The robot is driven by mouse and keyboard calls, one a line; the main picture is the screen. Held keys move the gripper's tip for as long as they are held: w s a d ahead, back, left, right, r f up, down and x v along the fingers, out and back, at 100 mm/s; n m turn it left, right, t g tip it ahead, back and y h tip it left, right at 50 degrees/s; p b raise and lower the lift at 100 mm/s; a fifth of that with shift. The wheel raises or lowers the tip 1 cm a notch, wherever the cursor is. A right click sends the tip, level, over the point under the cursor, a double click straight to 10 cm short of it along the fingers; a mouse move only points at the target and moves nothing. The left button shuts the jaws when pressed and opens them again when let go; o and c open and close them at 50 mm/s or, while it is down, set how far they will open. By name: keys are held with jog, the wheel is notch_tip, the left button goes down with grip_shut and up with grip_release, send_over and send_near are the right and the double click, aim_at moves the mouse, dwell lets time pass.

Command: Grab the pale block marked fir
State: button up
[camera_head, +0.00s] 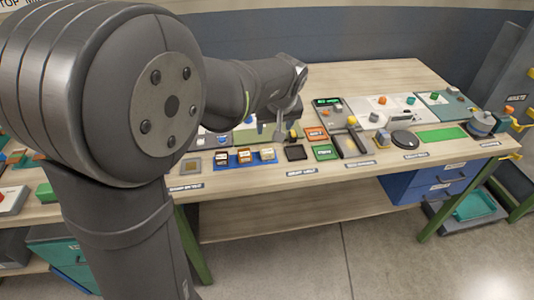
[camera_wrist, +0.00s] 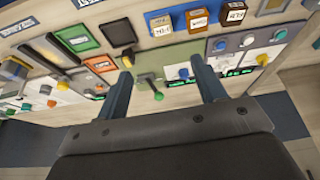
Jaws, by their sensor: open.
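A blue tray (camera_head: 232,162) on the bench holds three small labelled blocks in a row. The palest block (camera_head: 267,154) is at the right end in the head view; in the wrist view this pale block (camera_wrist: 160,27) is at the left of the row. An orange-brown block (camera_head: 244,156) is in the middle, and a dark brown block (camera_head: 220,158) is at the left end in the head view. The label writing is too small to read surely. My gripper (camera_wrist: 160,66) is open and empty, apart from the blocks, its fingers over the bench farther back than the tray.
A black pad (camera_head: 295,153), a green pad (camera_head: 325,152) and an orange pad (camera_head: 315,133) lie right of the tray. A panel with a green lever (camera_wrist: 147,80) shows between my fingers. Several knobs and panels fill the bench's right side.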

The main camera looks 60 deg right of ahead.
send_over(267, 150)
jog(key=s+a, duration=0.2)
jog(key=f, duration=1.1)
jog(key=shift+s+d, duration=0.15)
jog(key=shift+d, duration=0.1)
jog(key=shift+w+x, duration=0.15)
jog(key=shift+x, duration=1.1)
jog(key=shift+w+x, duration=0.1)
jog(key=shift+x, duration=1.2)
jog(key=c, duration=1)
jog(key=shift+r, duration=0.15)
jog(key=shift+c, duration=0.2)
